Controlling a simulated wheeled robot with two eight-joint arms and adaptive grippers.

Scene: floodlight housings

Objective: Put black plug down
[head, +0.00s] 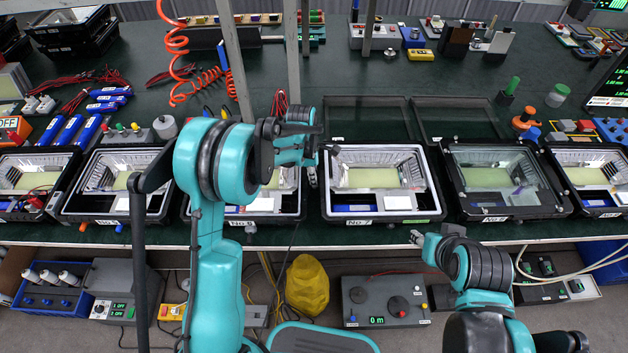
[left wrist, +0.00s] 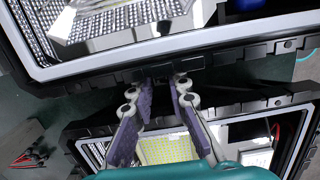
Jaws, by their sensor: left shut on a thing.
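My left gripper (head: 322,150) is above the table, over the gap between the housing labelled No 7 (head: 437,205) and the housing on its left (head: 290,214). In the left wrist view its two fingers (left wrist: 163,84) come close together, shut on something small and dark. I take this to be the black plug, but its outline is lost against the black housing rims behind it. I cannot tell whether it touches a rim. My right gripper (head: 417,238) is low at the table's front edge, apart from the housings; its fingertips are too small to read.
A row of open black floodlight housings lines the table's front, with a glass-lidded one (head: 495,180) right of No 7. Raised lids (head: 370,118) stand behind. A red coiled hose (head: 178,45) hangs at the left.

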